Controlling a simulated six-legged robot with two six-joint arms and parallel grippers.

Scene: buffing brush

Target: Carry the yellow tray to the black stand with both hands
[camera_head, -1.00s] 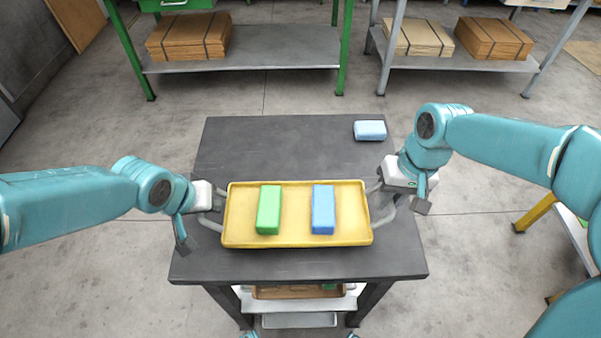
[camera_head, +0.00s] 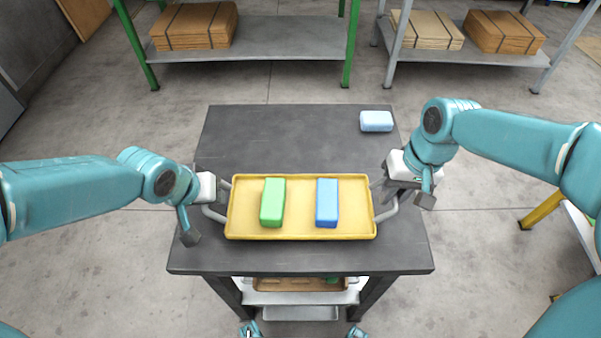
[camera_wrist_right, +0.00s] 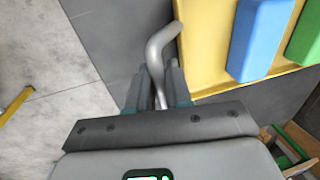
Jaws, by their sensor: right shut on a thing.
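The yellow tray (camera_head: 300,232) is level at the front half of a dark grey-black table (camera_head: 300,125); I cannot tell whether it touches the top. A green block (camera_head: 272,203) and a blue block (camera_head: 327,203) lie in it. My right gripper (camera_head: 393,190) is at the grey handle on the tray's right end. In the right wrist view, its fingers (camera_wrist_right: 158,92) are shut around that handle (camera_wrist_right: 160,42). My left gripper (camera_head: 212,195) is at the left handle; its fingers are too small to judge. No other black stand shows clearly.
A green-framed shelf (camera_head: 250,40) and a grey-framed shelf (camera_head: 475,62) with cardboard stacks (camera_head: 502,32) stand behind. Open concrete floor surrounds the table. A yellow-legged piece (camera_head: 541,210) stands at right.

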